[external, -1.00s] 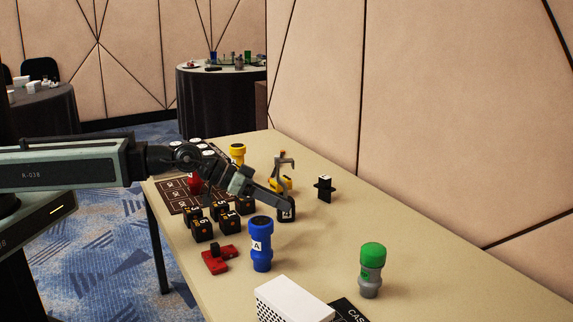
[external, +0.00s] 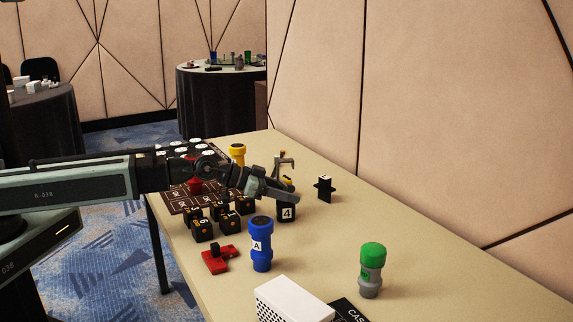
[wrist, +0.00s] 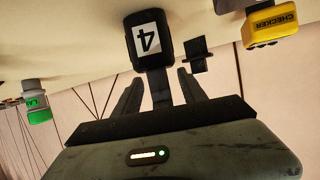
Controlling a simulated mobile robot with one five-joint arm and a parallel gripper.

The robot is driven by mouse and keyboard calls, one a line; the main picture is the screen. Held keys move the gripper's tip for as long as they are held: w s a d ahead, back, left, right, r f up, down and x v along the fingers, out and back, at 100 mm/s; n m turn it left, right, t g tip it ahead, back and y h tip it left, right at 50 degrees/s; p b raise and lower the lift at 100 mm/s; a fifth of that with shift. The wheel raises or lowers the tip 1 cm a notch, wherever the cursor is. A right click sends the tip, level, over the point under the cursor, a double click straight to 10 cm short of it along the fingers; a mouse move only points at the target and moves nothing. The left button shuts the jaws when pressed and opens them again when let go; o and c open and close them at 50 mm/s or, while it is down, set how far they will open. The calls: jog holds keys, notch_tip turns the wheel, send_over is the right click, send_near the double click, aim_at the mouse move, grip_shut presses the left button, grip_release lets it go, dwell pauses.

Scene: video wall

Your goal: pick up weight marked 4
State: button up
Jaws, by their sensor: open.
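The weight marked 4 (external: 287,213) is a small black block with a white label, standing upright on the table. In the wrist view, which is upside down, the weight (wrist: 148,42) is just beyond the fingertips, with its 4 facing the camera. A dark upright part, seemingly its stem, shows between the fingers. My gripper (external: 289,194) is open and just above the block in the external view. In the wrist view my gripper (wrist: 158,82) has a finger on each side of the stem. I cannot tell whether either finger touches it.
A blue cylinder marked A (external: 261,245) and several black numbered blocks (external: 202,229) stand nearby. A red piece (external: 219,259) lies in front. A black cross-shaped stand (external: 325,189) and a yellow CHECKER device (wrist: 270,26) are close behind. A green-capped cylinder (external: 371,268) stands right, with clear table between.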

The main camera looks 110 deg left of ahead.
jog(key=x, duration=0.2)
jog(key=shift+w+a+f+b, duration=0.15)
jog(key=shift+w+b, duration=0.15)
jog(key=shift+b, duration=0.05)
jog(key=shift+s, duration=0.1)
grip_shut()
dwell(0.9)
